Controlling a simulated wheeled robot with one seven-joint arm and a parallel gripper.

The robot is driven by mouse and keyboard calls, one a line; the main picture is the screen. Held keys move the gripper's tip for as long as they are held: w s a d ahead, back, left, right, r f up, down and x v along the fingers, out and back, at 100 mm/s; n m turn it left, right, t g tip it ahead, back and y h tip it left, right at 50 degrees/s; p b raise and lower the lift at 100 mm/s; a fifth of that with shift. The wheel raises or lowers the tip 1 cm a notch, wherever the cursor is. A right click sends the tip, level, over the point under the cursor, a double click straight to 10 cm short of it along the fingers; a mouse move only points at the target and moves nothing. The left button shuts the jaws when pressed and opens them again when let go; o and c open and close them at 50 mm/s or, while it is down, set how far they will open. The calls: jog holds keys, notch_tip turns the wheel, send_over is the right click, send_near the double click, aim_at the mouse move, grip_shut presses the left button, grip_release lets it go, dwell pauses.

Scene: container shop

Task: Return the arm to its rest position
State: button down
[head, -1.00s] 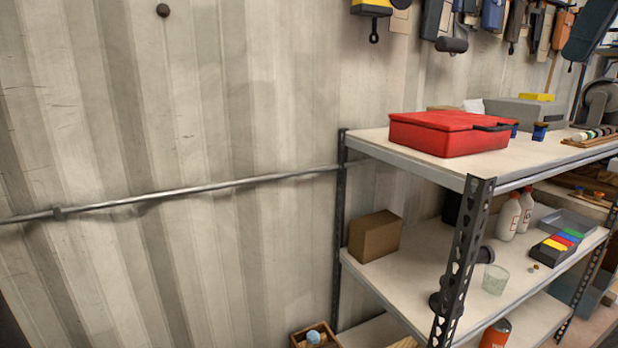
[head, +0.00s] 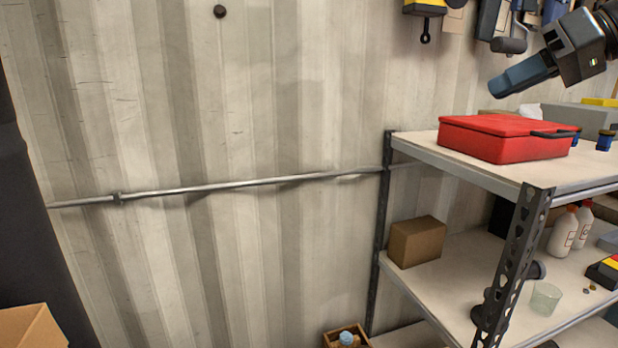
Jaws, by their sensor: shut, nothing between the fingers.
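My gripper (head: 498,87) is at the upper right of the head view, with blue fingers on a dark body. It points to the left and slightly down. Its fingers are together and hold nothing. In the picture it appears above the red case (head: 505,138), with a visible gap between them. Most of my arm is cut off by the right edge.
A metal shelf unit (head: 455,165) stands at the right, with a cardboard box (head: 417,242), white bottles (head: 563,233) and a glass (head: 545,298) on its middle shelf. Tools hang above. A pipe (head: 250,184) crosses the corrugated wall. Another cardboard box (head: 30,326) is at lower left.

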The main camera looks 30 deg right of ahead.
jog(key=w+a+f+m+t+y, duration=0.25)
jog(key=w+a+f+t, duration=0.35)
jog(key=w+a+f, duration=0.35)
jog(key=s+a+f+m+t+h, duration=0.1)
jog(key=a+f+m+h, duration=0.3)
jog(key=f, duration=0.5)
jog(key=s+a+f+m+t+h, duration=0.1)
jog(key=a+f+m+h, duration=0.1)
jog(key=a+f, duration=0.5)
jog(key=s+a+f+g+h, duration=0.1)
jog(key=s+a+f, duration=0.2)
jog(key=s+f, duration=0.4)
jog(key=s+a+f+g+h, duration=0.2)
jog(key=s+a+f, duration=0.1)
jog(key=s+f, duration=0.4)
jog(key=s+a+n+y, duration=0.1)
jog(key=s+n, duration=0.4)
jog(key=s, duration=0.5)
jog(key=s+a+r+n+g+y, duration=0.1)
jog(key=s+n, duration=0.3)
jog(key=s, duration=0.6)
jog(key=shift+s+r+n+y, duration=0.25)
jog(key=shift+s+n+y, duration=0.05)
jog(key=shift+n+y, duration=0.05)
